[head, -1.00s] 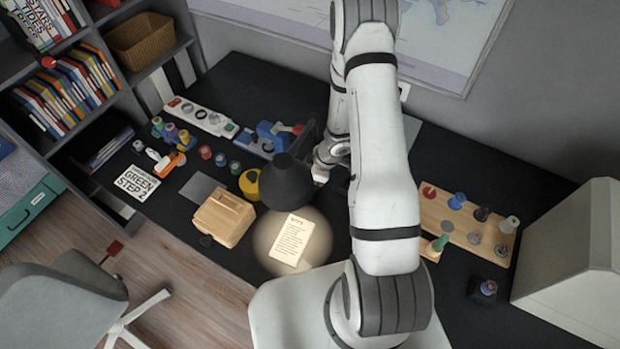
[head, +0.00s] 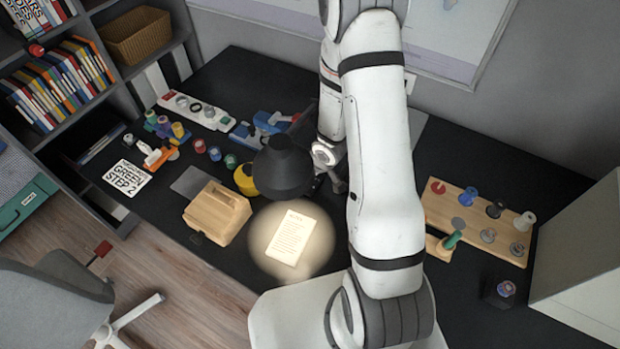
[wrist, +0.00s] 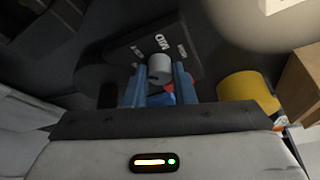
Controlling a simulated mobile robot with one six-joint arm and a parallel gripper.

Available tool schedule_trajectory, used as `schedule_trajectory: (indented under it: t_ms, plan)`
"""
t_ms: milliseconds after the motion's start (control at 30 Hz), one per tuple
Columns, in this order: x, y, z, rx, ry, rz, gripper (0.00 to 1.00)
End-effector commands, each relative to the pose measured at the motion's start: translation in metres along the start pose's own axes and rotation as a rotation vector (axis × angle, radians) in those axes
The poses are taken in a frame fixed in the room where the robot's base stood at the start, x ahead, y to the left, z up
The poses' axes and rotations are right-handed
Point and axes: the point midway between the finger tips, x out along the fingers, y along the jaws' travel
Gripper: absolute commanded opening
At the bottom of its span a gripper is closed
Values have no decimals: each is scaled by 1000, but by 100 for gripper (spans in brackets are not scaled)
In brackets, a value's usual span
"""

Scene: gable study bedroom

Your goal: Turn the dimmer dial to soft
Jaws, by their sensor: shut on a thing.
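The dimmer dial is a grey round knob (wrist: 159,67) on a dark panel (wrist: 125,58) in the wrist view. White labels stand around it, upside down in this view; the middle one seems to read MID, and the side ones are too small to read. My gripper (wrist: 159,76) has its two blue fingers on either side of the knob and is shut on it. A small red part shows between the fingers, below the knob. Which label the dial points to cannot be told. In the head view my arm and the black lamp shade hide the panel and fingertips.
The black lamp shade (head: 284,168) stands close left of my wrist, lighting a paper (head: 292,238). A yellow cylinder (wrist: 248,92) and a wooden box (head: 217,212) are nearby. A wooden board with pegs (head: 470,225) lies right. A power strip (head: 195,110) lies at back left.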

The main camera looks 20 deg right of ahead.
Motion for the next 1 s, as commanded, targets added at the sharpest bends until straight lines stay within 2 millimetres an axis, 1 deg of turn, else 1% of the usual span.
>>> schedule_trajectory:
  t_ms: [33,200,400,967,1000]
  plan:
    - [4,-1,-1,27,7,12,0]
    - [3,-1,-1,113,9,47,0]
    - [1,-1,-2,172,9,72,0]
    - [0,0,-3,195,11,82,0]
    - [0,0,-3,195,11,82,26]
